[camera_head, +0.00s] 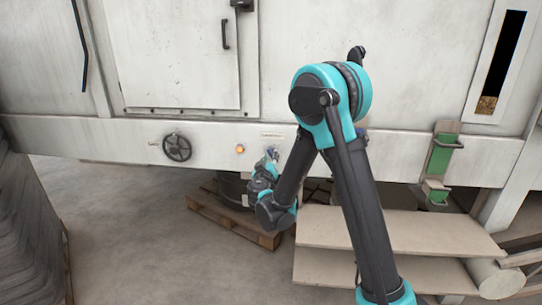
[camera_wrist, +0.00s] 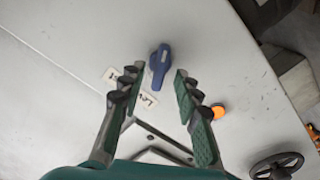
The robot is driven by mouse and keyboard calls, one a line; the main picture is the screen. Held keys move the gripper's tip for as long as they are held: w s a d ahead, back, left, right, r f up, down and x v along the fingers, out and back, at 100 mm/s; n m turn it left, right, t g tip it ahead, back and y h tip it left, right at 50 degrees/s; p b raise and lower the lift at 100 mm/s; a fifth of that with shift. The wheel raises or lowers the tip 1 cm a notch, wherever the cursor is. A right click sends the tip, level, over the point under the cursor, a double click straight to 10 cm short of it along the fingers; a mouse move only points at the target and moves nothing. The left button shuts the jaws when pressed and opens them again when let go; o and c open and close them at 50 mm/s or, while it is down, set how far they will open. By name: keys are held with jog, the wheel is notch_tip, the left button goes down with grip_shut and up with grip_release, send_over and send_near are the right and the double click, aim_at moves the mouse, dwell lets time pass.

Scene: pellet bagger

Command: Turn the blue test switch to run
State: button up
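The blue test switch (camera_wrist: 159,64) is on the pale machine panel, top centre in the wrist view. Its handle runs nearly up and down in that picture, leaning slightly. White labels with dark lettering, one (camera_wrist: 150,98) below and one (camera_wrist: 110,74) to the left, are beside it. My gripper (camera_wrist: 157,77) is open, with one finger on each side of the switch's lower part in the picture. I see gaps on both sides and no clear contact. In the head view the switch (camera_head: 272,152) is a small blue spot at my gripper (camera_head: 270,160), partly hidden by it.
An orange lamp (camera_head: 240,149) and a black handwheel (camera_head: 177,147) are on the panel left of the switch. A wooden pallet (camera_head: 235,221) and pale boards (camera_head: 420,232) lie below. Floor at left centre is clear.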

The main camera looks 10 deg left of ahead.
aim_at(271, 155)
jog(key=shift+w, duration=1.5)
grip_shut()
jog(key=shift+n, duration=0.4)
jog(key=n, duration=0.5)
jog(key=shift+f+n, duration=0.1)
jog(key=shift+n, duration=0.2)
jog(key=n, duration=0.5)
jog(key=shift+f, duration=0.1)
jog(key=shift+n, duration=0.4)
